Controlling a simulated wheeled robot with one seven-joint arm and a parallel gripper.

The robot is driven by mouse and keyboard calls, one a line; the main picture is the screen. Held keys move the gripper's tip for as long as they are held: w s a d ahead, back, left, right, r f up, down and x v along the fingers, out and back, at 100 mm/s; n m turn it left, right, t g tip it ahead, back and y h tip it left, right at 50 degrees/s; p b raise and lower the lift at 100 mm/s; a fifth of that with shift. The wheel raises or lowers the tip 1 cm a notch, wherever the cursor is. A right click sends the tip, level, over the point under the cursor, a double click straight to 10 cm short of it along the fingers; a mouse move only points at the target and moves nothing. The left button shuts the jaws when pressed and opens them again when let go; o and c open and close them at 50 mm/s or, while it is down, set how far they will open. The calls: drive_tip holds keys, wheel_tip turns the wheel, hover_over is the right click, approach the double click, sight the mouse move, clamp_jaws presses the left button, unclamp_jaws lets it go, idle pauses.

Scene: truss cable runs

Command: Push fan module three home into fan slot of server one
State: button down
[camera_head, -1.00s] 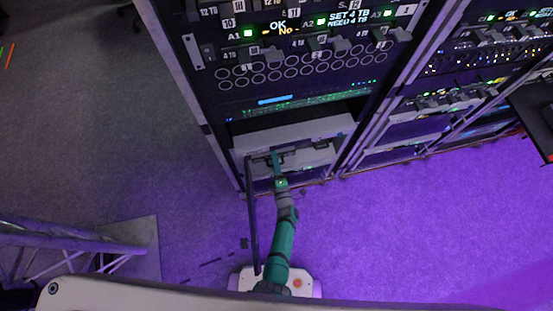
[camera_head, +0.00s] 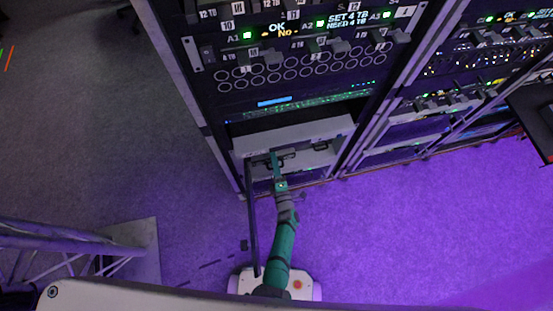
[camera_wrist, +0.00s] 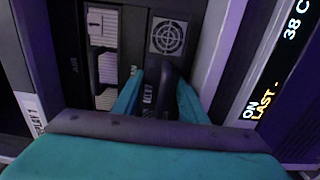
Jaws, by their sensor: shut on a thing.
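In the wrist view my gripper (camera_wrist: 158,98) has its two teal fingers on either side of a dark upright handle, and it is shut on it. The handle belongs to a dark module with a round fan emblem (camera_wrist: 168,37), which I take to be the fan module; its number cannot be read. How deep it sits is not clear, as my gripper hides its lower part. In the head view my gripper (camera_head: 276,160) is at the front of the pale low server unit (camera_head: 300,132) at the bottom of the rack.
Left of the module in the wrist view is another dark handle (camera_wrist: 93,70) before pale vented panels. A display (camera_wrist: 268,90) reading "38 C" and "ON" stands at the right. In the head view a dark upright bar (camera_head: 252,220) stands close left of my arm. Purple floor (camera_head: 420,230) is open at right.

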drive_tip(key=shift+w+r, duration=0.15)
idle(0.3)
drive_tip(key=shift+w, duration=0.25)
drive_tip(key=shift+s, duration=0.15)
drive_tip(key=shift+s, duration=0.2)
drive_tip(key=shift+d, duration=0.1)
idle(0.4)
drive_tip(key=shift+a, duration=0.2)
drive_tip(key=shift+w, duration=0.35)
